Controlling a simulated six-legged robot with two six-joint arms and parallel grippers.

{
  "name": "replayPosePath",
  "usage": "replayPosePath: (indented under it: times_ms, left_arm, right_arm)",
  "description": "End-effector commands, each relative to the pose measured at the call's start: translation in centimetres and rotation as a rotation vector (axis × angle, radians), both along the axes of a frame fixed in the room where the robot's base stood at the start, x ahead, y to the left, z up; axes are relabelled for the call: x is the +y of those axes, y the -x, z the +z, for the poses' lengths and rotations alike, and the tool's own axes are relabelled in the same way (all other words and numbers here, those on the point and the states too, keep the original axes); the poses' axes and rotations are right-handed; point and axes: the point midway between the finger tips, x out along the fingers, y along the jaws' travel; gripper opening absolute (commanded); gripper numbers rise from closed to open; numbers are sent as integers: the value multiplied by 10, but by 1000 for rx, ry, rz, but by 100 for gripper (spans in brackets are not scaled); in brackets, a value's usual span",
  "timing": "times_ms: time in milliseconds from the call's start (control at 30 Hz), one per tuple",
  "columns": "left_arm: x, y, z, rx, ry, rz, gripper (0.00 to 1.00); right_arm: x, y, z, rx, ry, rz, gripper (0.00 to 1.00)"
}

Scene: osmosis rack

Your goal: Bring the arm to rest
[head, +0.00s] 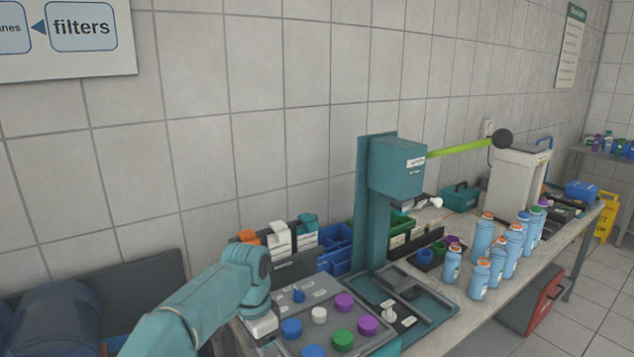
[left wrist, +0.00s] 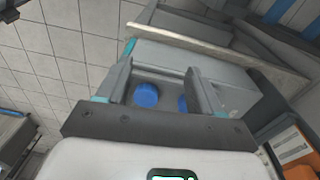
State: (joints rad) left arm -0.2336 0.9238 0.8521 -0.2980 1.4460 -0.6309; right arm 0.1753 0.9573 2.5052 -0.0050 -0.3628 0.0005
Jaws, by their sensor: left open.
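My left arm comes in from the lower left in the head view, its teal wrist bent down beside the front left of a grey tray (head: 318,316). In the left wrist view the two fingers of my left gripper (left wrist: 159,82) stand apart with nothing held between them. Beyond them a blue cap (left wrist: 147,95) shows in the gap, and a second blue cap is partly hidden by the right finger. The fingers are not clearly visible in the head view. My right gripper is in neither view.
The tray bears several coloured caps, including a purple cap (head: 368,325). A teal press (head: 396,165) stands right of it. Blue bottles (head: 481,240) line the bench farther right. A blue bin (head: 336,245) is behind the tray.

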Motion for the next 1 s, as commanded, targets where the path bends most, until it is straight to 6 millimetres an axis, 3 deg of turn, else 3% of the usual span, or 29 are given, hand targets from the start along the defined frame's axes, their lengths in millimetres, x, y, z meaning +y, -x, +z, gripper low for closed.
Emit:
replayPosePath:
  times_ms: [233,367,500,600,700,800,900,1000]
  left_arm:
    - [-4,13,-98,26,71,111,66]
    - [-6,40,-167,54,131,222,66]
    - [-7,103,-253,99,213,429,66]
    - [-6,161,-299,132,260,610,66]
    - [-3,219,-326,158,285,787,66]
    - [1,265,-336,172,293,930,66]
    - [5,296,-338,179,292,1023,66]
    - [7,310,-338,177,290,1070,66]
  right_arm:
    - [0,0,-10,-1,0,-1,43]
    - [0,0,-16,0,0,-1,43]
    - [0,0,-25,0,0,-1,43]
    - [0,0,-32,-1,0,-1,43]
    - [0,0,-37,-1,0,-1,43]
    - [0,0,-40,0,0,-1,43]
    - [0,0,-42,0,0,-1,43]
    - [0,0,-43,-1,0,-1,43]
